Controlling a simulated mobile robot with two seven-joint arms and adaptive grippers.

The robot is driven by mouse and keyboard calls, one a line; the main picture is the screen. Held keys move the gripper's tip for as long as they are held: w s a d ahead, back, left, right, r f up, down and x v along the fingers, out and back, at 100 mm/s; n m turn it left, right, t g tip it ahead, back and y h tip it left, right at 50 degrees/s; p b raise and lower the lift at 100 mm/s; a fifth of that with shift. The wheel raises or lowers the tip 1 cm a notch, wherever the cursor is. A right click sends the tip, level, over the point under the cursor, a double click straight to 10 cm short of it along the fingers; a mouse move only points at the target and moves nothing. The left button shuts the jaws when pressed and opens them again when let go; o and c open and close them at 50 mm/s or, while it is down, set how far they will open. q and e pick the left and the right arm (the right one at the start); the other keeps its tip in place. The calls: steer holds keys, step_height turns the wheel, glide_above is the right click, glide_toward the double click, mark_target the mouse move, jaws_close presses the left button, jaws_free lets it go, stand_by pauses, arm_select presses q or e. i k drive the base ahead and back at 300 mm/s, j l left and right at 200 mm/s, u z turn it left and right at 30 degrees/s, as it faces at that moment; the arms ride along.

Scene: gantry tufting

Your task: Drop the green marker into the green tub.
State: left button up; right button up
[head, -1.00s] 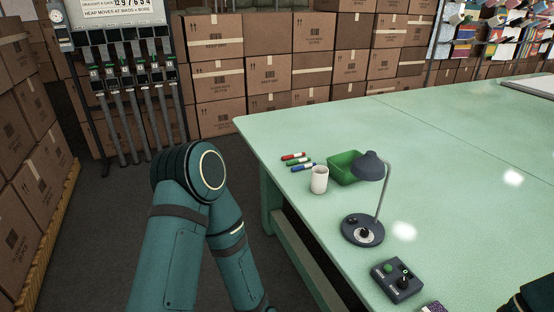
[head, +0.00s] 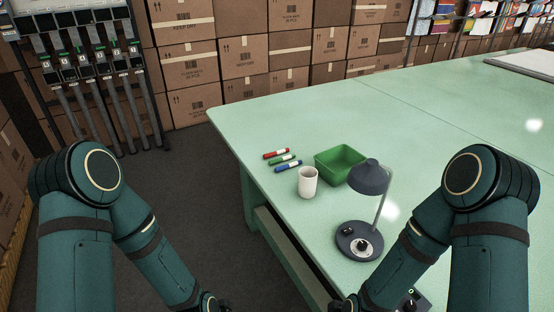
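The green marker (head: 284,160) lies on the pale green table between a red marker (head: 276,153) and a blue marker (head: 288,167). The green tub (head: 328,168) stands just to the right of the markers, open at the top, and its floor looks bare. My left gripper (head: 219,306) and my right gripper (head: 340,306) show only as dark parts at the bottom edge. Their fingertips are cut off, so I cannot see whether they are open or hold anything. Both are well apart from the marker and the tub.
A white mug (head: 308,183) stands in front of the tub. A dark desk lamp (head: 370,178) stands to the right, its shade close to the tub's right side. A control box (head: 414,300) is partly hidden by my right arm. The table (head: 440,130) is clear behind and right of the lamp.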

mark_target(335, 171)
steer(key=i+j, duration=1.5)
steer(key=j, duration=0.2)
steer(key=i+j, duration=0.75)
steer(key=i+j+z, duration=0.1)
steer(key=z, duration=0.3)
steer(key=j+z, duration=0.2)
steer(key=z, duration=0.2)
steer(key=j+z, duration=0.15)
steer(key=z, duration=0.2)
steer(key=i+j, duration=0.05)
